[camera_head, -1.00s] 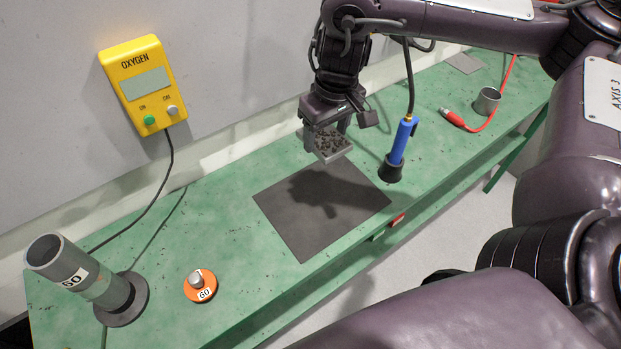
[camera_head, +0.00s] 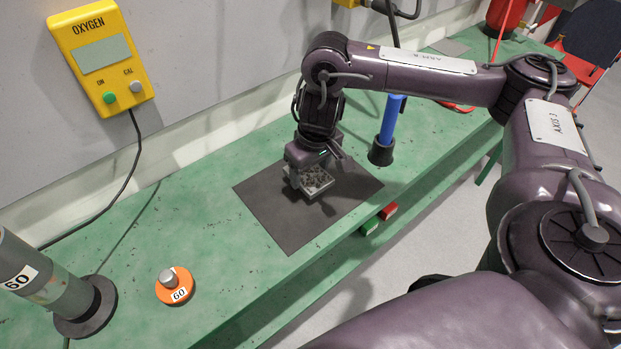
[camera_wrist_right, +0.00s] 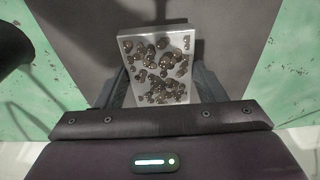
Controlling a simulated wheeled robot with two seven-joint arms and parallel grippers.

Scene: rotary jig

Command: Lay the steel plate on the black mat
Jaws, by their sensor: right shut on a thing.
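The steel plate (camera_head: 318,182) is a small pale grey slab with dark round bumps on top. My right gripper (camera_head: 306,176) is shut on it by its sides. The plate is over the black mat (camera_head: 284,222), a dark square on the green bench. I cannot tell for sure whether it touches the mat. In the right wrist view the plate (camera_wrist_right: 158,68) sits between the two fingers, with the mat (camera_wrist_right: 228,50) beneath. My left gripper is not in view.
A blue-handled tool (camera_head: 391,122) in a black holder stands just right of the mat. An orange disc (camera_head: 174,286) marked 60 and a grey tube (camera_head: 50,285) are at the left. A yellow oxygen box (camera_head: 101,58) hangs on the wall. Green bench between disc and mat is clear.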

